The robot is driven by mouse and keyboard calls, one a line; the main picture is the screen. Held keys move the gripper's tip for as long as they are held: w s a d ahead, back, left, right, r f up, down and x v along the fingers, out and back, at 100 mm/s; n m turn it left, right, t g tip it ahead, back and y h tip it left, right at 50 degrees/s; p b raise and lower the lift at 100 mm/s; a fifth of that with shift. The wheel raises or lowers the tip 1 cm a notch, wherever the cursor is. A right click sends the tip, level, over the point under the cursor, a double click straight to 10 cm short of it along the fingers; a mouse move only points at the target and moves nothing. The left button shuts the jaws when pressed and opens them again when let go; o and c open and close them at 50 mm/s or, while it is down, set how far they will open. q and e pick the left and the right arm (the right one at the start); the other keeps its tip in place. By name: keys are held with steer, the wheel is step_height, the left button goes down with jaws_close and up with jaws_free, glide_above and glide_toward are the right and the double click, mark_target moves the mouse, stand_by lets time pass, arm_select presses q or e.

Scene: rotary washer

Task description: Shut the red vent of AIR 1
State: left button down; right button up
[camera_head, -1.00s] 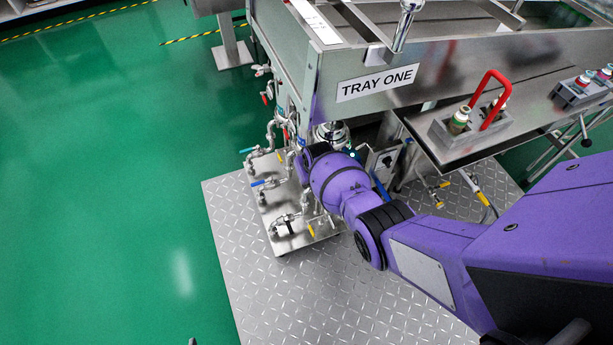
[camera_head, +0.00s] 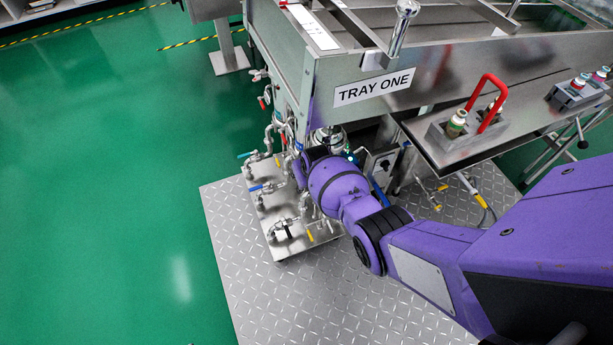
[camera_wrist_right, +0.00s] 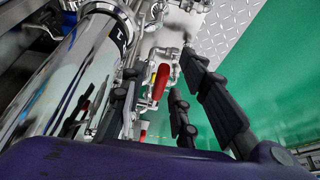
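In the right wrist view a red valve handle (camera_wrist_right: 160,82) sits on steel pipework between my right gripper's dark fingers (camera_wrist_right: 160,105). The fingers are spread, one to the left of the handle and two to the right. I cannot tell whether any finger touches it. In the head view my purple right arm reaches the valve pipework, and its wrist hides the gripper. A small red handle (camera_head: 284,137) shows beside the wrist, and another red one (camera_head: 262,102) shows higher up. No AIR 1 label is readable. My left gripper is not in view.
The steel tank marked TRAY ONE (camera_head: 375,87) overhangs the pipework. Blue-handled (camera_head: 256,187) and yellow-handled (camera_head: 309,235) valves stand close by on a steel plate. A shiny cylinder (camera_wrist_right: 75,75) lies left of the fingers. Green floor (camera_head: 110,200) is clear at left.

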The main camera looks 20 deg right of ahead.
steer(key=v, duration=1.1)
steer(key=shift+r, duration=0.35)
steer(key=shift+s, duration=0.1)
